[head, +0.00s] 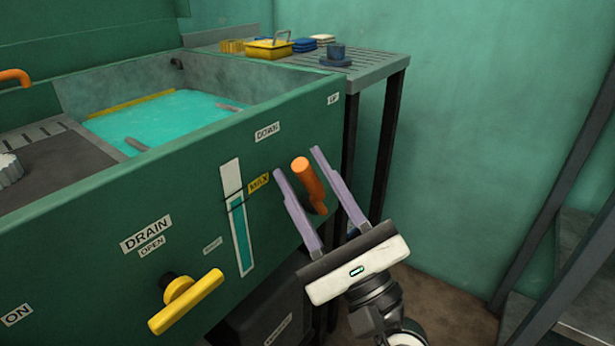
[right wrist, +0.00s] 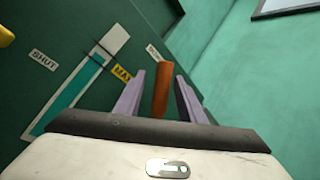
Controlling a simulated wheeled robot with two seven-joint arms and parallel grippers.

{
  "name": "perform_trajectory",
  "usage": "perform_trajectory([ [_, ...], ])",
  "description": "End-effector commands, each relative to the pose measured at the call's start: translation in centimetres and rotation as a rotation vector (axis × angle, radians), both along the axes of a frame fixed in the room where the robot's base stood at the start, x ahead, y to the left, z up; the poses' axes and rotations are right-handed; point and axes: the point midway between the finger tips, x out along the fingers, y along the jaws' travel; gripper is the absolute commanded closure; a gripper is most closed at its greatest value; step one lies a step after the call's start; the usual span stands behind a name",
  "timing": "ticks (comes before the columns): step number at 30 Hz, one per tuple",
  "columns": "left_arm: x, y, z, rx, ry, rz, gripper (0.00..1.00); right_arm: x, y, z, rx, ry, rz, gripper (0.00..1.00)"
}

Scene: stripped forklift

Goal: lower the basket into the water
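The water (head: 160,118) is turquoise and lies in a grey-walled sink set in a green cabinet, in the head view. An orange lever handle (head: 308,184) sticks out of the cabinet front near a "DOWN" label (head: 267,132). My right gripper (head: 297,162) is open, with its two lilac fingers on either side of the orange handle. In the right wrist view the orange handle (right wrist: 161,90) stands between the spread fingers, with gaps on both sides. A basket in the water cannot be made out clearly; dark bar-like pieces show at the surface. My left gripper is not in view.
A yellow drain handle (head: 186,300) and a level gauge (head: 237,218) are on the cabinet front. A dark metal frame stands at the far right.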

Motion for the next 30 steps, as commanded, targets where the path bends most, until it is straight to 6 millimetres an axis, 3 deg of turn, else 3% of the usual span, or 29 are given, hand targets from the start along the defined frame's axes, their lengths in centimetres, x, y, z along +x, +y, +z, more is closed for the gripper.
perform_trajectory([
  [8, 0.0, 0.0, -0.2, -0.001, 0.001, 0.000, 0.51, -0.5, -0.6, -0.6, 0.000, 0.001, -0.001, 0.64],
  [21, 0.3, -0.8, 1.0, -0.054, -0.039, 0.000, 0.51, -5.6, -4.7, -5.0, -0.002, 0.001, -0.001, 0.64],
  [30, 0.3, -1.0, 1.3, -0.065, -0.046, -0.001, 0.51, -6.6, -5.6, -5.7, 0.002, 0.000, 0.000, 0.64],
])
